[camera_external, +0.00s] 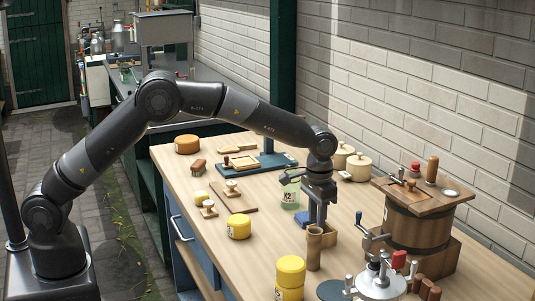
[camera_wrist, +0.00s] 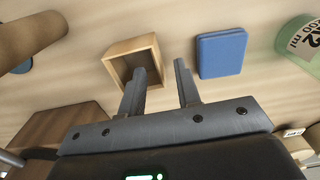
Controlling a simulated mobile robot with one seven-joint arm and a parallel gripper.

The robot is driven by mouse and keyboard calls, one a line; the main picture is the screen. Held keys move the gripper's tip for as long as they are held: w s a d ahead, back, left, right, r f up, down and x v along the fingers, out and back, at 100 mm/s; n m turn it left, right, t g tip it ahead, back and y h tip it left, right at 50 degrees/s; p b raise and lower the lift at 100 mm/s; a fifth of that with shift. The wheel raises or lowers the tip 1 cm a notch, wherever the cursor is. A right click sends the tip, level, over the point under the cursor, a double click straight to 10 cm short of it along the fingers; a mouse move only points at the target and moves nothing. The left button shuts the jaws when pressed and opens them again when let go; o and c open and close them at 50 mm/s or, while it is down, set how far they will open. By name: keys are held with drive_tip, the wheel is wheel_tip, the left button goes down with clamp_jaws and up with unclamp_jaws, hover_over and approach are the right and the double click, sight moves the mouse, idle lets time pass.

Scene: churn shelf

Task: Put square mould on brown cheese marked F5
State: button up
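The square mould (camera_wrist: 118,56) is an open wooden box, seen in the wrist view just beyond my left finger. In the external view a wooden box (camera_external: 331,236), partly hidden behind my gripper, appears to be the same mould. My gripper (camera_wrist: 168,72) is open, its two fingers apart with nothing between them. In the external view my gripper (camera_external: 314,215) points down over the right part of the table. A brown round cheese (camera_external: 187,145) lies at the table's far left corner. No F5 mark is legible on it.
A blue block (camera_wrist: 221,53) lies right of the mould. A green jar (camera_external: 290,192) stands close by, with a wooden cylinder (camera_external: 314,248) in front. Yellow cheeses (camera_external: 239,228) and a wooden churn (camera_external: 417,228) also stand on the table.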

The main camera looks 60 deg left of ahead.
wheel_tip(320, 180, down, 3)
drive_tip(key=shift+f, duration=0.1)
clamp_jaws()
idle(0.4)
